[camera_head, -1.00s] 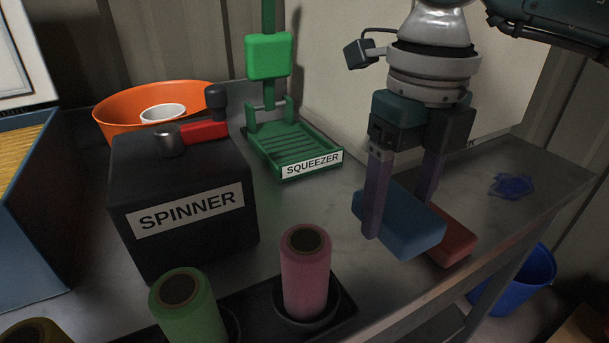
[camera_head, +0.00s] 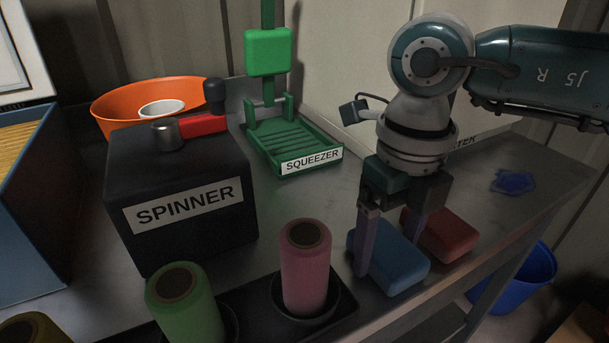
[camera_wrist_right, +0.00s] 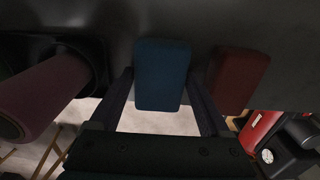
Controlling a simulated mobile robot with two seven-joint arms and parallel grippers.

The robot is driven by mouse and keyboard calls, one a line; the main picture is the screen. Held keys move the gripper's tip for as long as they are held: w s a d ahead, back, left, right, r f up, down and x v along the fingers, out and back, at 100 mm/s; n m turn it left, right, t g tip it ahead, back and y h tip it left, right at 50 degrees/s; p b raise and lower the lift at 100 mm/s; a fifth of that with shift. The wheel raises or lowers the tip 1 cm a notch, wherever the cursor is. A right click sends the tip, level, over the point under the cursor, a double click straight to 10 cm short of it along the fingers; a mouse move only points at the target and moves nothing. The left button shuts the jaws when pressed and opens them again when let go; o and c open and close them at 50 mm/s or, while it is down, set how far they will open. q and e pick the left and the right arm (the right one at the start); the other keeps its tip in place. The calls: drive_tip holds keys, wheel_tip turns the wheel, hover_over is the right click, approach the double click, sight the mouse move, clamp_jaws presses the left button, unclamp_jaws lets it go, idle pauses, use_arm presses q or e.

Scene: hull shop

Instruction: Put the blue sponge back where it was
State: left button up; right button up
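The blue sponge (camera_head: 396,262) is a rounded block at the right front of the grey bench. It is on the bench top or very close above it. My right gripper (camera_head: 392,240) points down with one finger on each side of it, shut on it. In the right wrist view the blue sponge (camera_wrist_right: 161,75) sits between the two fingers (camera_wrist_right: 161,85). The red sponge (camera_head: 440,235) lies beside it, to the right, with a narrow gap; it also shows in the wrist view (camera_wrist_right: 238,80). My left gripper is not in view.
A pink spool (camera_head: 305,270) and a green spool (camera_head: 185,305) stand in dark holders left of the sponge. The black spinner (camera_head: 180,235), green squeezer (camera_head: 295,145) and orange bowl (camera_head: 120,105) are farther back. A blue bucket (camera_head: 530,280) hangs low beyond the bench's right edge.

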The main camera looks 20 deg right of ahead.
sight(388, 244)
drive_tip(key=shift+o, duration=1.3)
drive_tip(key=shift+r, duration=0.1)
wheel_tip(388, 244, up, 12)
drive_tip(key=shift+r, duration=0.1)
